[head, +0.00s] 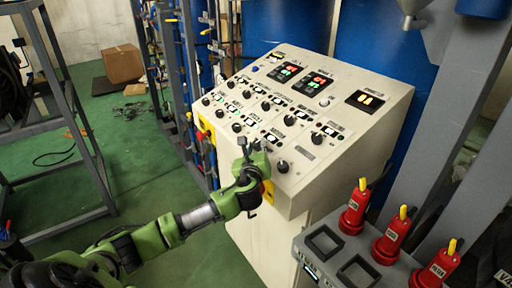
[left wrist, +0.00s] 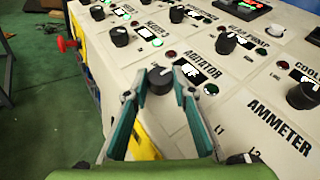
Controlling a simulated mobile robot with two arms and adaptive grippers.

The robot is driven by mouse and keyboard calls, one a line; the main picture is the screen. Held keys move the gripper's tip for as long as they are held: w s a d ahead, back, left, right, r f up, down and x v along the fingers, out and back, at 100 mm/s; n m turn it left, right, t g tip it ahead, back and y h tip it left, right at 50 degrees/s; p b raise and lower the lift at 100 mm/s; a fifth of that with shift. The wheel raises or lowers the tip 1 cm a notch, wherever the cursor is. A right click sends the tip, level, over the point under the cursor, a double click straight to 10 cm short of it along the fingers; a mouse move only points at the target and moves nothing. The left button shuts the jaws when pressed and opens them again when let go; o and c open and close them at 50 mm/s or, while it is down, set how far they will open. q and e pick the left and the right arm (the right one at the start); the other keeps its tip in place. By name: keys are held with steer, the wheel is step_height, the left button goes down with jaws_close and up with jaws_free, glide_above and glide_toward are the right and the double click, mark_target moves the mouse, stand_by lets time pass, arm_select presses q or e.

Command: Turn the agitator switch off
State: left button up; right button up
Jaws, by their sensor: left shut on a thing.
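The agitator switch is a round black knob (left wrist: 160,81) beside the printed word AGITATOR on the sloped cream control panel (head: 345,155). My left gripper (left wrist: 161,76) has its two teal fingers around this knob, one on each side, with the tips against it. In the head view my left gripper (head: 242,144) is at the panel's lower front edge, and its fingers largely hide the knob there. My right gripper is not in view.
A red button (left wrist: 66,44) sticks out at the panel's left side. Red-bodied holders with yellow tops (head: 355,208) stand at lower right.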

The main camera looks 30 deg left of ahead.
arm_select(q)
steer(key=shift+r, duration=0.15)
steer(key=o, duration=1.1)
steer(key=shift+c, duration=0.2)
steer(key=shift+o, duration=0.3)
steer(key=v, duration=1.2)
